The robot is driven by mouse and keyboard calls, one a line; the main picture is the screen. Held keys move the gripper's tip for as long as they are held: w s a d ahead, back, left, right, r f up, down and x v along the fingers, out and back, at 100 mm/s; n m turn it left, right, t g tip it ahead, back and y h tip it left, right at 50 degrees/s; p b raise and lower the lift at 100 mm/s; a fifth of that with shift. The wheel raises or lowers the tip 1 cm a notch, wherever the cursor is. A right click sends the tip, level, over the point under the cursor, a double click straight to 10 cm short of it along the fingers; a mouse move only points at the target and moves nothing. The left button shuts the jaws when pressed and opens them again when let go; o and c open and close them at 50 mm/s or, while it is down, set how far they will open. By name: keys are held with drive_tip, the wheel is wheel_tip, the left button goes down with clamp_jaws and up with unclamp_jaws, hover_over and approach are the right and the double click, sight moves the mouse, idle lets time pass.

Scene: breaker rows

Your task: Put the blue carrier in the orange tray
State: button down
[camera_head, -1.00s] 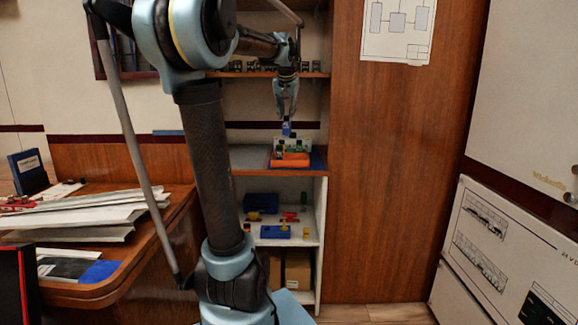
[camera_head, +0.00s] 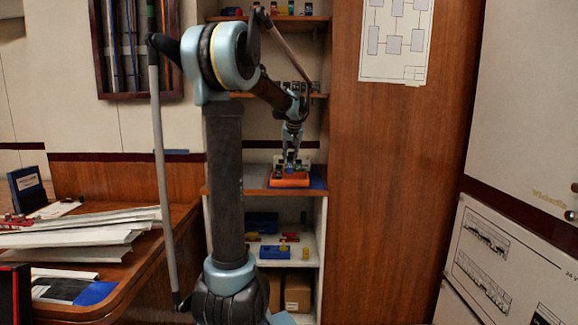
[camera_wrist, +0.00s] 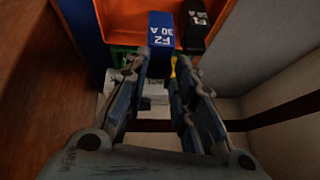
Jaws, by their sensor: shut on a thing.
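The blue carrier (camera_wrist: 163,29), marked "FZ 30 A", is between the fingertips of my gripper (camera_wrist: 161,58) in the wrist view. My gripper is shut on it. In the head view my gripper (camera_head: 291,156) points down at the middle shelf, just above and behind the orange tray (camera_head: 289,181). The tray's orange floor and wall (camera_wrist: 124,18) show beyond the carrier in the wrist view. The carrier overlaps the tray's near edge in that view; I cannot tell whether they touch. The carrier's lower part is hidden.
A black carrier (camera_wrist: 196,22) marked "30 A" is close to the right of the blue one. A pale block (camera_wrist: 153,91) with green and yellow parts lies under my fingers. A wooden cabinet side (camera_head: 400,190) bounds the shelf on the right. Lower shelf holds blue boxes (camera_head: 274,252).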

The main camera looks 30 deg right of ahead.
sight(290, 162)
drive_tip(key=shift+f, duration=2)
drive_tip(key=c, duration=1.6)
unclamp_jaws()
